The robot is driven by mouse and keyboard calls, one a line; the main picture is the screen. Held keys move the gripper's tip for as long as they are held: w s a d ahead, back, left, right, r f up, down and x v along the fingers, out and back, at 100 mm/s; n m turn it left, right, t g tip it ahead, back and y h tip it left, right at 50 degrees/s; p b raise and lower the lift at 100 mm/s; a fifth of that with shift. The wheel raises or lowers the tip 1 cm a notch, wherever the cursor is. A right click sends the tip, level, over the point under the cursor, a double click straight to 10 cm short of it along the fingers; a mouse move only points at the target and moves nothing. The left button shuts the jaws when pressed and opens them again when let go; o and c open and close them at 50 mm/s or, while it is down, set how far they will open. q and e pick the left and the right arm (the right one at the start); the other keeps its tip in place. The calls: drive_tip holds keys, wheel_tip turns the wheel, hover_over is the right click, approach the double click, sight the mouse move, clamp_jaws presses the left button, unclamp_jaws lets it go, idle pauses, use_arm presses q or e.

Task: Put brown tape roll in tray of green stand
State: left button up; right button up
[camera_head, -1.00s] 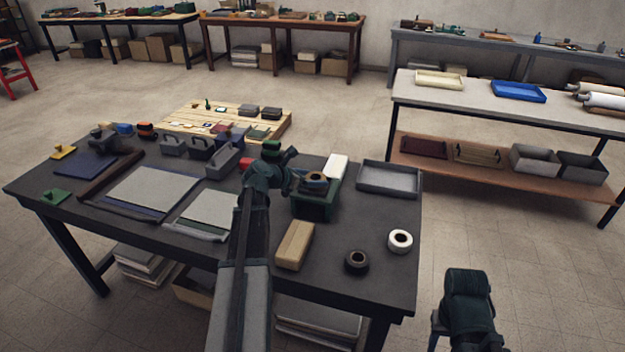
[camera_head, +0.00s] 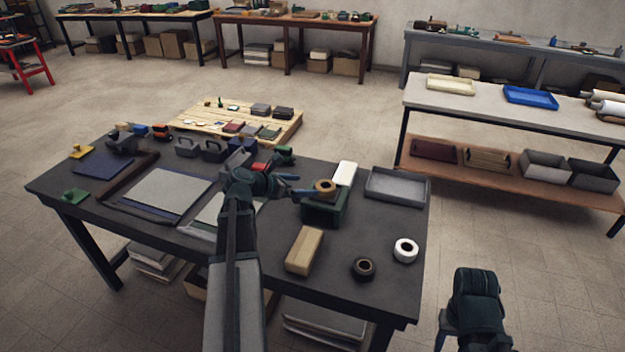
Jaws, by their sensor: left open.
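The brown tape roll (camera_head: 325,187) lies on top of the green stand (camera_head: 325,210), toward the right half of the dark table. My left gripper (camera_head: 300,191) is just left of the roll and apart from the grip on it; its jaws are open, with the fingers pointing right toward the stand. How the roll sits in the tray of the stand is too small to tell. My right arm (camera_head: 475,305) shows at the lower right, off the table; its jaws are not clearly visible.
A black tape roll (camera_head: 363,268) and a white tape roll (camera_head: 405,250) lie at the table's front right. A tan block (camera_head: 305,250) lies in front of the stand. A grey tray (camera_head: 397,186) and a white box (camera_head: 345,173) stand behind it.

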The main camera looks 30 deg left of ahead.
use_arm(q)
drive_tip(key=shift+p+v, duration=0.3)
drive_tip(key=shift+v, duration=0.8)
